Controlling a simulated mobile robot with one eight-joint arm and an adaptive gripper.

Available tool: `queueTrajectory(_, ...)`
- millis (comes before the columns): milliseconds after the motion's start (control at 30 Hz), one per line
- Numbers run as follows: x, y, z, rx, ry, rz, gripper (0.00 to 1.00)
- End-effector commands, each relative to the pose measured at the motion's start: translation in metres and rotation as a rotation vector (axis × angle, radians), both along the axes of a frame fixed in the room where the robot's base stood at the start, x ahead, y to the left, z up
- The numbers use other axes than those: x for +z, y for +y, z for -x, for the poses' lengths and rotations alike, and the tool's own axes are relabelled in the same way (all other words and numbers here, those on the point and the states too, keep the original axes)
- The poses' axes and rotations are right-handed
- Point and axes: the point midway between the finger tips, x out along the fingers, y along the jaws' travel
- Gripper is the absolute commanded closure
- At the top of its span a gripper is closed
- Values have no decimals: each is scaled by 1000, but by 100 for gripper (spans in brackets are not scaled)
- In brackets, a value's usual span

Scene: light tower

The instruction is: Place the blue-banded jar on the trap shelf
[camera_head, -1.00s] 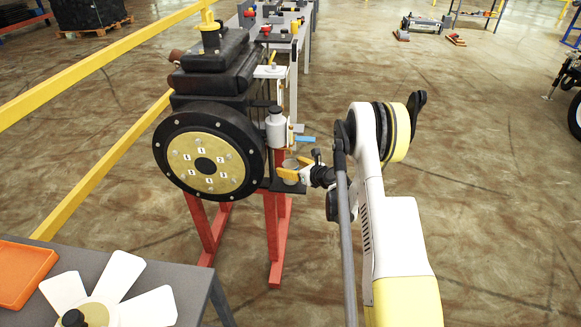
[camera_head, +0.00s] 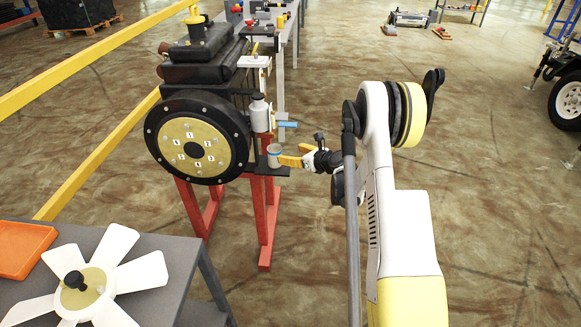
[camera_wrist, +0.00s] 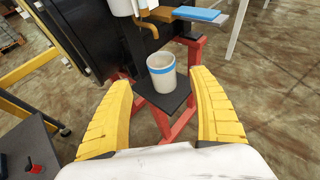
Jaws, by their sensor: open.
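The blue-banded jar (camera_head: 274,155) is an open, pale cup with a blue stripe near its rim. It stands upright on the small black trap shelf (camera_head: 277,172), below the white canister and its spout. The jar also shows in the wrist view (camera_wrist: 161,73), on the dark shelf plate (camera_wrist: 165,101). My gripper (camera_head: 289,155) is at the right of the jar with its yellow fingers spread. In the wrist view my gripper (camera_wrist: 167,92) has one finger on each side, with the jar beyond the tips and a gap on both sides.
A white canister (camera_head: 260,114) and a blue lever (camera_head: 287,124) sit just above the shelf. The black drum with a brass numbered plate (camera_head: 197,146) stands left, on red legs (camera_head: 266,230). A grey table with a white fan (camera_head: 91,282) is at lower left.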

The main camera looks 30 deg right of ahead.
Motion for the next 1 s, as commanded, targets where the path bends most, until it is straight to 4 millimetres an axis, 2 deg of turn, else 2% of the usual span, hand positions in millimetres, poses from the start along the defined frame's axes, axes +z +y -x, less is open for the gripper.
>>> queueTrajectory(167, 50, 35, 5, 132, 11, 224, 29)
queueTrajectory(267, 94, 70, 21, 271, 17, 456, 29)
queueTrajectory(367, 133, 104, 47, 429, 15, 699, 29)
queueTrajectory(500, 178, 149, 97, 665, -3, 1031, 29)
queueTrajectory(567, 193, 165, 123, 769, -14, 1169, 29)
queueTrajectory(700, 217, 197, 190, 1025, -51, 1486, 29)
queueTrajectory(833, 226, 217, 257, 1273, -100, 1770, 29)
queueTrajectory(900, 225, 223, 292, 1408, -131, 1910, 29)
queueTrajectory(1000, 220, 226, 333, 1582, -173, 2084, 29)
